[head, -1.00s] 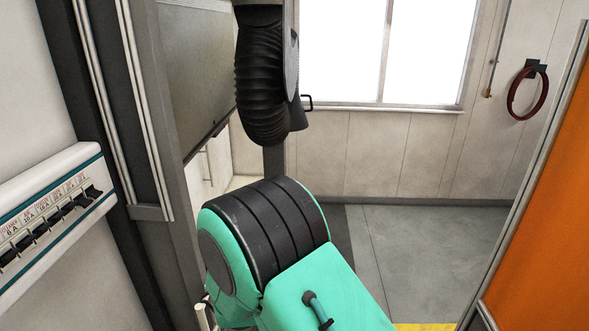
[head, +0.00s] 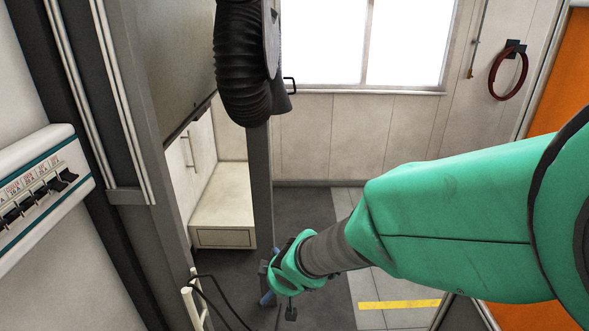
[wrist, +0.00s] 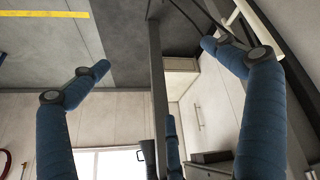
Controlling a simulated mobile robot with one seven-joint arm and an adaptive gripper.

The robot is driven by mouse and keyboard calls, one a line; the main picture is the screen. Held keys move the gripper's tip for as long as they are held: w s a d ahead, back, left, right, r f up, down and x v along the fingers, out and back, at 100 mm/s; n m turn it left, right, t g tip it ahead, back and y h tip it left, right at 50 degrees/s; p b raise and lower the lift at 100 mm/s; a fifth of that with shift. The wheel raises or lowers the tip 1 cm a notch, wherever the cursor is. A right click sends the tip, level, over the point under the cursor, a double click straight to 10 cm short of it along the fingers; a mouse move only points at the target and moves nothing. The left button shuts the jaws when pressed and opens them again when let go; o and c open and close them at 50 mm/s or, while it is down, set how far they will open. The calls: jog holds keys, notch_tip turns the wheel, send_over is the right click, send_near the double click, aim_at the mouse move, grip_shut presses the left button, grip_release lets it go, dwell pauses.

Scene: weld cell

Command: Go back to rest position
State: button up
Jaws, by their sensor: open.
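My arm is green with a grey-brown wrist section and reaches in from the right in the head view. My gripper (head: 268,299) is at its far end, low in the picture and partly hidden behind the wrist. In the wrist view my gripper (wrist: 155,68) shows blue fingers spread wide on the left and right, with a third blue finger at the bottom middle. The gripper is open and nothing is between the fingers. It is in the air in front of a grey post (head: 260,180).
A breaker panel (head: 40,190) is on the left wall. A black ribbed hose (head: 240,70) hangs at the top. A white cabinet (head: 222,238) stands behind the post. An orange panel (head: 555,70) is at the right. Floor with a yellow strip (head: 400,304) is clear between.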

jog(key=s+d+r+m+h+b, duration=0.1)
jog(key=s+d+r+m, duration=0.25)
jog(key=d+r, duration=0.4)
jog(key=s+d+r+m+h+b, duration=0.15)
jog(key=s+d+r, duration=0.3)
jog(key=d, duration=0.65)
jog(key=s+d+r+m, duration=0.2)
jog(key=s+d, duration=0.1)
jog(key=s, duration=0.5)
jog(key=s+d+r+m+b, duration=0.1)
jog(key=s+d+r+m, duration=0.2)
jog(key=s, duration=0.5)
jog(key=shift+d+r+y, duration=0.15)
jog(key=shift+r+y, duration=0.2)
